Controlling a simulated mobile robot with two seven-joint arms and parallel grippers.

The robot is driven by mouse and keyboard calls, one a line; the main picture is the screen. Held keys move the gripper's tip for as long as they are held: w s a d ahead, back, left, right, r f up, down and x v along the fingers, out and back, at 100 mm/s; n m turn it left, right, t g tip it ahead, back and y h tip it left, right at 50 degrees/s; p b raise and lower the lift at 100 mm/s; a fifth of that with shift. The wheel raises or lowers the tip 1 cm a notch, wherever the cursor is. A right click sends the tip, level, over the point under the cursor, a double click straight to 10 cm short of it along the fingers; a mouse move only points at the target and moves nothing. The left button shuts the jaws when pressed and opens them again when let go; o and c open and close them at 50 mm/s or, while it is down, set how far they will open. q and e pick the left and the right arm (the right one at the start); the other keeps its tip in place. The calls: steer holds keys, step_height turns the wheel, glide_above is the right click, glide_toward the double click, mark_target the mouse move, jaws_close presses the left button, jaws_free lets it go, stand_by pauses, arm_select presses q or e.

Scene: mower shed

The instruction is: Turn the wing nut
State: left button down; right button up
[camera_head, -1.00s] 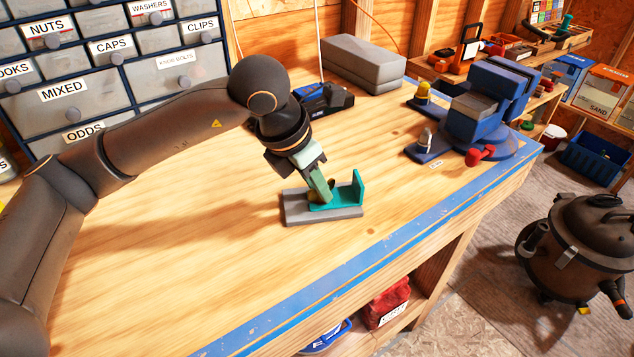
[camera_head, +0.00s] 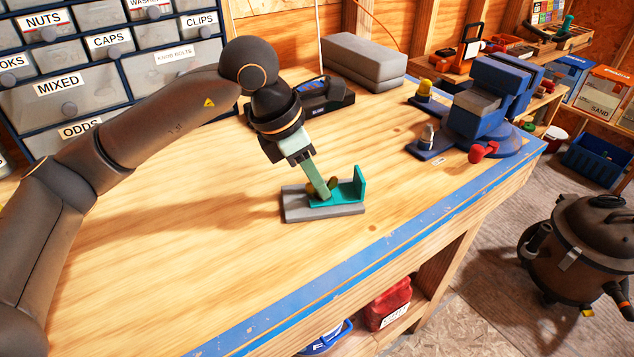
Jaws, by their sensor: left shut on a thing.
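The wing nut (camera_head: 333,183) is a small brass-coloured piece on a teal bracket (camera_head: 357,184). The bracket has an upright plate at its right end and sits on a grey base block (camera_head: 297,209) on the workbench. My left gripper (camera_head: 321,190) reaches down from the upper left, tilted, with its pale green fingers at the wing nut. It is shut on the wing nut, and the fingers hide part of it. My right gripper is not in view.
A blue vise (camera_head: 487,105) stands at the bench's right end. A grey block (camera_head: 363,62) and a dark device (camera_head: 325,97) lie behind my gripper. Labelled drawers (camera_head: 70,90) stand at the back left. The bench's front is clear up to its blue edge (camera_head: 330,293).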

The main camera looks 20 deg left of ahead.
arm_select(q)
steer(key=shift+w+m+g+h, duration=0.1)
steer(key=shift+m+g+h, duration=0.35)
steer(key=shift+m, duration=1.15)
steer(key=shift+a, duration=0.1)
steer(key=c, duration=0.7)
jaws_free()
steer(key=v, duration=1.2)
steer(key=shift+r, duration=0.35)
steer(key=shift+w, duration=0.1)
